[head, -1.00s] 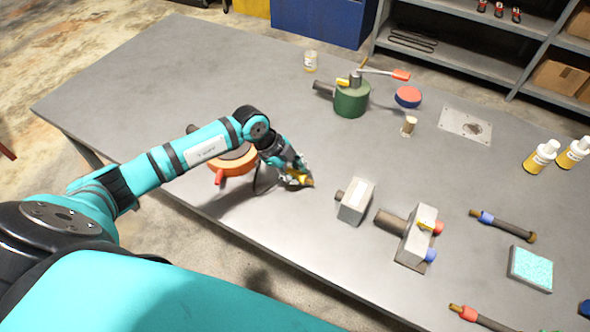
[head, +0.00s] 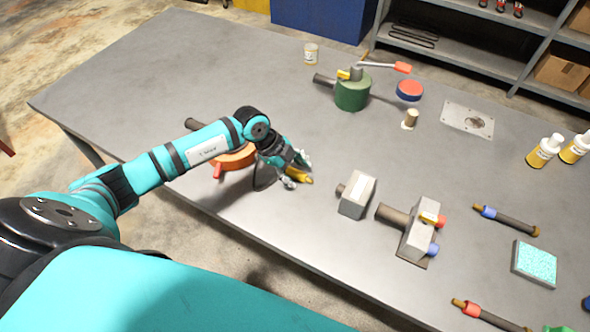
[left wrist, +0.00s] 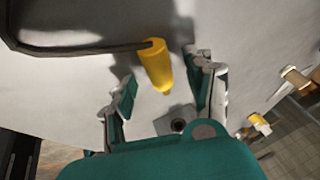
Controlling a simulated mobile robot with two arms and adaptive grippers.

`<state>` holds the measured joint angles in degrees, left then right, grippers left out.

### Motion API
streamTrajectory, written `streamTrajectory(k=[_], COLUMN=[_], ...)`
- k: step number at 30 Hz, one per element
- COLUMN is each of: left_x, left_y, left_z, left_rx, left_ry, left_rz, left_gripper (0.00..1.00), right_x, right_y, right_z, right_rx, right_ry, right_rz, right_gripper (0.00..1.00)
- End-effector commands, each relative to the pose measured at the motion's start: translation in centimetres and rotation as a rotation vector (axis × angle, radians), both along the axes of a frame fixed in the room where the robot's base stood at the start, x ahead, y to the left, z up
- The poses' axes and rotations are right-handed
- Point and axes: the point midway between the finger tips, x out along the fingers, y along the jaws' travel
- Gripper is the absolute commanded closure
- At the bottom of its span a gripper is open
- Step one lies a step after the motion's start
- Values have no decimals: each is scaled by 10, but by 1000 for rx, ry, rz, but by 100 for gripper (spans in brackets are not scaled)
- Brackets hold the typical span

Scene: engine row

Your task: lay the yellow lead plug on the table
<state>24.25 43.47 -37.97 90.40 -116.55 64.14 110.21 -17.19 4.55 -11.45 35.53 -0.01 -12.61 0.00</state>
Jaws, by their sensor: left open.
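The yellow lead plug (head: 300,175) lies on the grey table (head: 130,85) between the fingers of my left gripper (head: 297,171). In the left wrist view the yellow plug (left wrist: 157,66) shows between the two spread fingers of my left gripper (left wrist: 165,95), with a gap on each side. A dark cable runs from its far end toward the left of that view. My right gripper is not in view.
An orange round unit (head: 236,157) with a red part stands left of my left gripper. A grey block (head: 356,194) and a larger block with a dark cylinder (head: 417,230) stand to the right. A green canister (head: 352,93) stands farther back. The table's left part is clear.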

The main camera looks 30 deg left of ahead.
Motion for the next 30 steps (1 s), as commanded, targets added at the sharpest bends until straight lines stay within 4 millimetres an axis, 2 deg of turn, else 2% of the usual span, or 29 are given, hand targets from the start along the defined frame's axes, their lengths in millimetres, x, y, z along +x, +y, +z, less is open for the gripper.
streamTrajectory(k=[5,8,21,25,30], left_x=[0,-2,-23,-27,-29], left_y=[1,4,38,44,46], left_z=[2,10,86,100,107], left_rx=[0,0,3,1,0], left_ry=[0,-2,-1,-1,0], left_rz=[0,0,0,1,-1], left_gripper=[46,46,46,46,46], right_x=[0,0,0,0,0], right_y=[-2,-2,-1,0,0], right_z=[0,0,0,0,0], right_rx=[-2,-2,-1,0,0], right_ry=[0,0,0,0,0], right_rz=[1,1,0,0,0], right_gripper=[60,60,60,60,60])
